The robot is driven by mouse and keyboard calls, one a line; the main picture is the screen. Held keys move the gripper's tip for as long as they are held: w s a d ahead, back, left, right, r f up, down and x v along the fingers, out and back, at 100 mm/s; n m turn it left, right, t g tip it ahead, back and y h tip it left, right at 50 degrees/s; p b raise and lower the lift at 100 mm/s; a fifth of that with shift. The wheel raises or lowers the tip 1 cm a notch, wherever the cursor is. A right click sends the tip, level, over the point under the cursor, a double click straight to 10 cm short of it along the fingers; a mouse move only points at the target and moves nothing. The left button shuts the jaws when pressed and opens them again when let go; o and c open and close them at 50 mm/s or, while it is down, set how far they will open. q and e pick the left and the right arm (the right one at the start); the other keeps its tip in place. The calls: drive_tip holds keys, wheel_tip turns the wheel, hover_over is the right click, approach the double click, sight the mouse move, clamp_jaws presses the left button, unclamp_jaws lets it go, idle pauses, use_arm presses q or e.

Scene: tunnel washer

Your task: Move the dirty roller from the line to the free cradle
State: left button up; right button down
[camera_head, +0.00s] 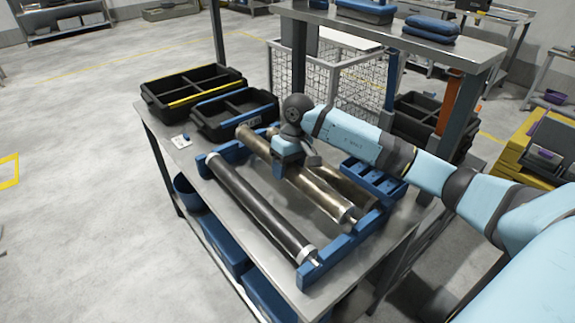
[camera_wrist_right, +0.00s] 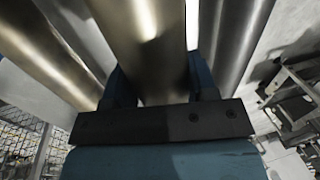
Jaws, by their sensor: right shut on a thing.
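My right gripper (camera_head: 288,160) reaches down from above and is shut around a brownish metal roller (camera_head: 318,190) near its middle. In the right wrist view the same roller (camera_wrist_right: 152,45) runs between the two blue fingers. The roller lies lengthwise between the blue back rail (camera_head: 231,153) and the blue front rail (camera_head: 345,245); I cannot tell whether it rests on them or hangs just above. A dark roller (camera_head: 255,208) lies to its left across the rails. Another brownish roller (camera_head: 352,190) lies to its right, partly hidden. My left gripper is out of view.
A blue slotted block (camera_head: 374,178) sits at the bench's right. Black divided bins (camera_head: 190,92) (camera_head: 236,118) stand at the back left. A shelf on posts (camera_head: 400,38) rises behind, with a wire cage (camera_head: 345,75) beyond. The bench top's front (camera_head: 345,295) is clear.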

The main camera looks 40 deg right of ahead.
drive_tip(key=shift+f+b, duration=0.45)
drive_tip(key=shift+f, duration=1.05)
drive_tip(key=shift+s+b, duration=0.1)
drive_tip(key=shift+b, duration=0.25)
drive_tip(key=shift+f+b, duration=0.3)
drive_tip(key=shift+b, duration=0.1)
drive_tip(key=shift+f+b, duration=0.55)
drive_tip(key=shift+c, duration=1.9)
unclamp_jaws()
drive_tip(key=shift+o, duration=0.2)
